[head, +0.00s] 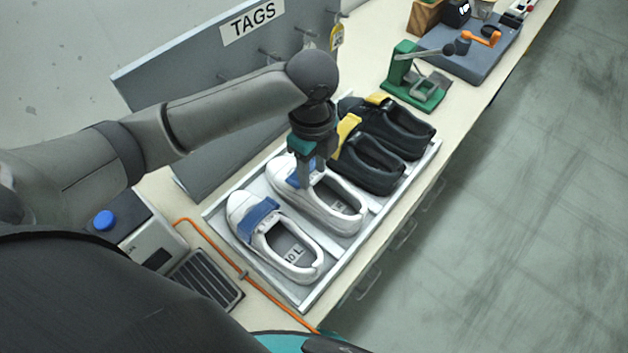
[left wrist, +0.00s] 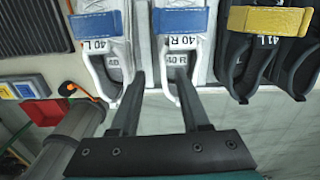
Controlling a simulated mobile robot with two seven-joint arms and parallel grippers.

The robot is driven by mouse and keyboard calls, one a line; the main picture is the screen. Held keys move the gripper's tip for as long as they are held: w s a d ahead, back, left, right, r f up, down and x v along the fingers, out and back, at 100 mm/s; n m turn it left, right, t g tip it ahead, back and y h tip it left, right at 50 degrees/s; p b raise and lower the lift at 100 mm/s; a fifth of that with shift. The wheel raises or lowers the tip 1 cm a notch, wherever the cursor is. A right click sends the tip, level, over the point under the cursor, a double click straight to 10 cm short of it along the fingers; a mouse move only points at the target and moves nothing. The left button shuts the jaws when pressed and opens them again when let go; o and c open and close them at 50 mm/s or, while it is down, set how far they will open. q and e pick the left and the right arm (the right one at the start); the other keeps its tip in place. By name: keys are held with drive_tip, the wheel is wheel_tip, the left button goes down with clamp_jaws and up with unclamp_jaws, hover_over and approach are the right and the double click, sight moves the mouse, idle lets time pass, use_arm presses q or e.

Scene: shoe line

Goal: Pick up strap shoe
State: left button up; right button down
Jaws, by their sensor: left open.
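Two white strap shoes with blue straps lie in a shallow tray (head: 338,262). The nearer white shoe (head: 305,270) shows a size label inside; the other white shoe (head: 345,217) lies beside it. In the left wrist view they read as 40 L (left wrist: 92,48) and 40 R (left wrist: 201,50). My left gripper (head: 308,172) points down at the 40 R shoe, partly hiding its strap. In the left wrist view its jaws (left wrist: 160,73) are open, one finger over the shoe's opening, the other towards the gap between the white shoes. Contact cannot be told. My right gripper is not in view.
Two black shoes with yellow straps (head: 370,168) share the tray. A grey TAGS board (head: 190,90) stands behind it. A green press (head: 405,75) is beyond the tray. A box with a blue button (head: 125,222) and an orange cable (head: 210,246) are at the left.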

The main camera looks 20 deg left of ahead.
sight(313, 200)
use_arm(q)
drive_tip(key=f, duration=0.7)
drive_tip(key=shift+s+b, duration=0.2)
drive_tip(key=shift+b, duration=0.2)
drive_tip(key=shift+f, duration=0.95)
wheel_tip(313, 200, down, 4)
drive_tip(key=shift+f+b, duration=0.2)
drive_tip(key=shift+b, duration=0.2)
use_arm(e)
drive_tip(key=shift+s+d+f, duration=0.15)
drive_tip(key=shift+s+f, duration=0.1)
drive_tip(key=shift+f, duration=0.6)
use_arm(q)
drive_tip(key=c, duration=0.3)
drive_tip(key=shift+w+r, duration=0.1)
clamp_jaws()
